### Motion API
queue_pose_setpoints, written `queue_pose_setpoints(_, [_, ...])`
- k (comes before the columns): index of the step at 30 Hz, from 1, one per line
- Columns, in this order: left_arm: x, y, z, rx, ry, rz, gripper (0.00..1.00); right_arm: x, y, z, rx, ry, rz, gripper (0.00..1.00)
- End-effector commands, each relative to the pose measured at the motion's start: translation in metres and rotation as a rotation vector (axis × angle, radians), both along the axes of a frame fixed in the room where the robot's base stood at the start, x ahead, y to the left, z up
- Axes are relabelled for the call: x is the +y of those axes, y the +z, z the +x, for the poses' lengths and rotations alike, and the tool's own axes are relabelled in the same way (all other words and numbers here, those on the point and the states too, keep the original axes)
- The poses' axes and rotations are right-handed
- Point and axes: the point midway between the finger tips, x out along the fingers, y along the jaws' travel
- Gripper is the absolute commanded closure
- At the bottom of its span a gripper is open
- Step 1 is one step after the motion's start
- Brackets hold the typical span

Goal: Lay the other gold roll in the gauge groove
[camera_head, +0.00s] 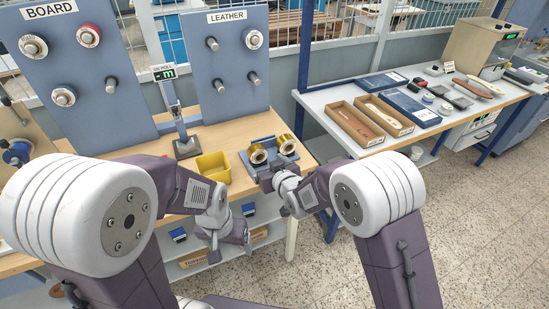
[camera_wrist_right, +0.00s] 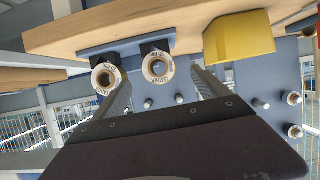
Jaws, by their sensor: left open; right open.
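Two gold rolls sit side by side on a blue fixture (camera_head: 272,169) at the bench's front right: the left roll (camera_head: 258,154) and the right roll (camera_head: 287,145). In the right wrist view their round ends show as a left one (camera_wrist_right: 105,78) and a right one (camera_wrist_right: 158,68), by dark supports. My right gripper (camera_head: 268,181) is open just in front of the fixture. Its fingers (camera_wrist_right: 163,76) appear either side of the right roll end in the wrist view, with no clear contact. My left gripper (camera_head: 236,236) is open and empty, low before the bench. I cannot make out the groove clearly.
Blue peg panels marked BOARD (camera_head: 75,110) and LEATHER (camera_head: 228,85) rise at the back. A side table (camera_head: 350,152) with open boxes is on the right.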

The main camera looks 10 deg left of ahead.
Motion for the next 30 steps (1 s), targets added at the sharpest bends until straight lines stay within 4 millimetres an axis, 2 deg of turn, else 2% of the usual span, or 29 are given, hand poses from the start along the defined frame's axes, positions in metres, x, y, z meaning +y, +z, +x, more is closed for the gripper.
queue_pose_setpoints(3, [0.0, 0.001, 0.0, 0.0, 0.0, 0.0, 0.19, 0.002, -0.001, 0.002, -0.001, 0.0, 0.001, 0.15])
queue_pose_setpoints(9, [0.0, 0.007, 0.0, 0.0, 0.0, 0.0, 0.19, 0.017, -0.012, 0.026, 0.001, 0.0, -0.001, 0.15])
queue_pose_setpoints(15, [0.0, 0.008, 0.0, 0.0, 0.0, 0.0, 0.19, 0.021, -0.015, 0.033, 0.001, -0.001, -0.001, 0.15])
queue_pose_setpoints(24, [0.0, 0.017, 0.0, 0.0, 0.0, 0.0, 0.19, 0.043, -0.032, 0.068, 0.001, -0.001, -0.001, 0.15])
queue_pose_setpoints(30, [0.0, 0.017, 0.0, 0.0, 0.0, 0.0, 0.19, 0.045, -0.034, 0.071, 0.001, -0.001, -0.001, 0.15])
